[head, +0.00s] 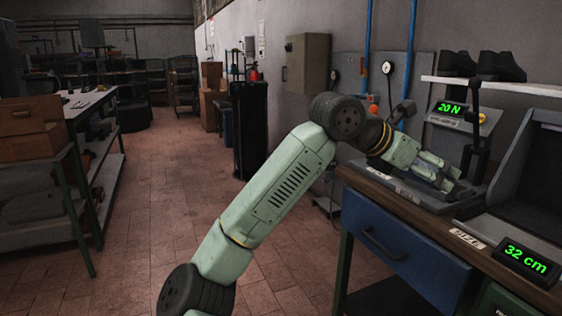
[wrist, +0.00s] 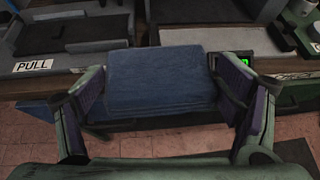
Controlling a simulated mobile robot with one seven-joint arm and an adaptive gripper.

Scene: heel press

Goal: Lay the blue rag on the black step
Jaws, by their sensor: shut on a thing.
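My gripper (head: 452,180) is at the end of my outstretched arm, above the front of the bench by the press. In the wrist view, the blue rag (wrist: 160,82) is a flat, folded-looking piece between the two fingers (wrist: 162,100), and my gripper is shut on it. The rag hides part of the bench front behind it. In the head view the fingers largely hide the rag. I cannot tell for certain which dark surface is the black step; a dark grey stepped base (wrist: 75,32) lies beyond the left finger in the wrist view.
The press (head: 478,135) with a black lever stands behind my gripper, beside a 20 N display (head: 450,108). A 32 cm display (head: 525,262) sits at the bench's right front. A blue drawer (head: 400,250) is below the bench top.

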